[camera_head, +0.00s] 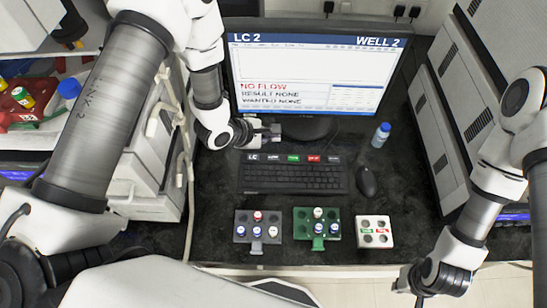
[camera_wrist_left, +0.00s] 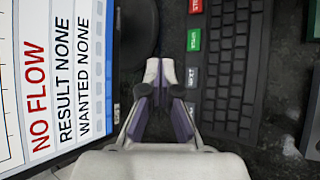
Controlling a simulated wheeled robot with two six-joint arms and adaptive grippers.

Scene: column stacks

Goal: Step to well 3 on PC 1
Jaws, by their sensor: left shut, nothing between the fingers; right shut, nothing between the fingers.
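The monitor (camera_head: 300,65) reads LC 2, WELL 2, NO FLOW, RESULT NONE and WANTED NONE; its edge shows in the left wrist view (camera_wrist_left: 45,80). In front of it lies a black keyboard (camera_head: 290,178), also in the left wrist view (camera_wrist_left: 233,70). Its top row has an LC label, a green key (camera_head: 293,158), a red key (camera_head: 313,158) and grey keys; their small lettering is hard to read. My left gripper (camera_head: 274,132) is shut and empty, between monitor and keyboard, near the row's left part. My right gripper (camera_head: 420,290) is shut at the lower right, away from the keyboard.
A mouse (camera_head: 367,182) and a blue-capped bottle (camera_head: 381,135) are right of the keyboard. A grey rack (camera_head: 242,236), a green rack (camera_head: 303,228) and a white block (camera_head: 375,240) stand in front. Instrument stacks flank the dark desk.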

